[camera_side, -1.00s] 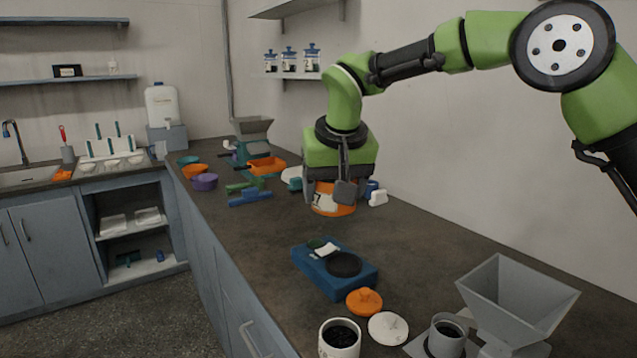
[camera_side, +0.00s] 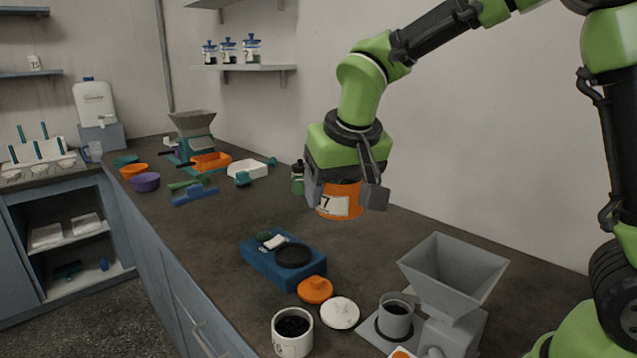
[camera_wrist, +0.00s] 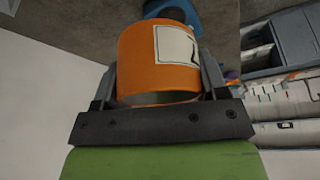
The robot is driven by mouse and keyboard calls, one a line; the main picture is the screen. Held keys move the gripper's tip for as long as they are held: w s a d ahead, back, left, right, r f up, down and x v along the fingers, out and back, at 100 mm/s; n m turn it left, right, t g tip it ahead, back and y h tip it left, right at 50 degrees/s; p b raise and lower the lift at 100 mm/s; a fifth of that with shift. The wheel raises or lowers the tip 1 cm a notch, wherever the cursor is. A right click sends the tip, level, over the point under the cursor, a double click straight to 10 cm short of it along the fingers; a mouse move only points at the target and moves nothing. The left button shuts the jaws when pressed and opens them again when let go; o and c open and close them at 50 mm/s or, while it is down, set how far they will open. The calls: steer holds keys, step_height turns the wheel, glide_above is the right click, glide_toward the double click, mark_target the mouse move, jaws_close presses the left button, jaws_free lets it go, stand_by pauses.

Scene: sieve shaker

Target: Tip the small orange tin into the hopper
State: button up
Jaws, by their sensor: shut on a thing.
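The orange tin (camera_side: 341,203) has a white label with a dark 7 on it. My gripper (camera_side: 347,196) is shut on it and holds it above the counter, well clear of the surface. In the wrist view the tin (camera_wrist: 158,58) sits between the two fingers, its label partly in view at the right. Its contents do not show. The grey hopper (camera_side: 452,275) is a square funnel with an open top, at the right of the counter. The tin is up and to the left of the hopper, apart from it.
A blue scale (camera_side: 262,268) with a dark round pan stands below the tin. Near the hopper are an orange lid (camera_side: 315,289), a white lid (camera_side: 340,313), a white jar (camera_side: 292,334) with dark contents and a grey cup (camera_side: 395,318). Bowls and trays stand farther back.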

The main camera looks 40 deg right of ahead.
steer(key=s+d+f+g, duration=0.1)
steer(key=s+d, duration=0.2)
steer(key=s, duration=0.3)
steer(key=s+d+f+g, duration=0.1)
steer(key=s+d, duration=0.1)
steer(key=s, duration=0.4)
steer(key=s+d+f+g, duration=0.1)
steer(key=s+d, duration=0.2)
steer(key=s, duration=0.3)
steer(key=shift+s+d+f+g, duration=0.2)
steer(key=shift+s+d+g, duration=0.05)
steer(key=shift+d+g, duration=0.05)
steer(key=shift+s+r+g, duration=0.1)
steer(key=shift+r+g, duration=0.05)
steer(key=shift+g, duration=0.85)
steer(key=shift+r+n+g, duration=0.15)
steer(key=shift+r+g, duration=0.15)
steer(key=shift+g, duration=0.85)
steer(key=shift+r+n+g, duration=0.2)
steer(key=shift+r+g, duration=0.1)
steer(key=shift+g, duration=0.8)
steer(key=shift+r+n+g, duration=0.15)
steer(key=shift+r+g, duration=0.15)
steer(key=shift+g, duration=0.85)
steer(key=shift+w+r+g, duration=0.15)
steer(key=shift+w+g, duration=0.1)
steer(key=shift+g, duration=0.35)
steer(key=shift+w+r+g, duration=0.1)
steer(key=shift+r+g, duration=0.05)
steer(key=shift+g, duration=0.55)
